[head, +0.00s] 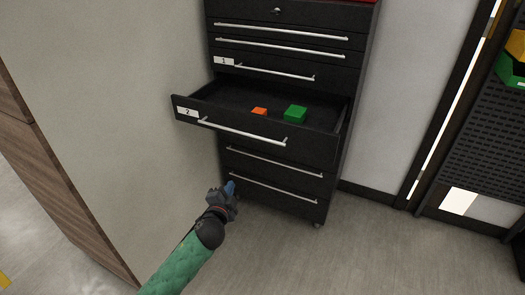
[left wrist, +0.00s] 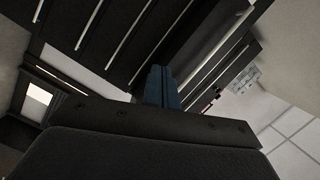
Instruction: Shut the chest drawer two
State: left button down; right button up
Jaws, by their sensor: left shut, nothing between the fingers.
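The black tool chest (head: 275,55) stands against the wall in the head view. Its drawer labelled 2 (head: 250,142) is pulled out, with a silver bar handle across its front. An orange block (head: 259,112) and a green block (head: 295,113) lie inside it. My left gripper (head: 231,188) is shut and empty, below and in front of the open drawer, apart from its front in the head view. In the left wrist view, the blue fingers (left wrist: 161,88) are together, with the dark chest fronts and silver handles beyond. My right gripper is in neither view.
Other chest drawers, including the one labelled 1 (head: 270,69), appear closed. A pale wall (head: 110,95) with wood panelling (head: 60,190) stands on the left. A dark perforated rack (head: 485,140) is at the right. The grey floor (head: 370,245) before the chest is clear.

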pick_arm(q)
jog(key=s+d+r+m+t+h, duration=0.2)
jog(key=d+r+m+h, duration=0.3)
jog(key=r+m, duration=0.25)
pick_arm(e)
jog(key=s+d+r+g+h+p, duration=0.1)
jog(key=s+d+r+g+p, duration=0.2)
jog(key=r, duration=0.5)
pick_arm(q)
jog(key=p+x, duration=0.1)
jog(key=x, duration=1.2)
jog(key=shift+w+d, duration=0.25)
jog(key=shift+d, duration=0.15)
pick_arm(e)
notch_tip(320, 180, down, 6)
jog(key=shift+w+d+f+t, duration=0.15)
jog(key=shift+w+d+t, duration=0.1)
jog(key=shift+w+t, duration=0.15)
pick_arm(q)
jog(key=shift+f+m, duration=0.1)
jog(key=shift+m, duration=0.15)
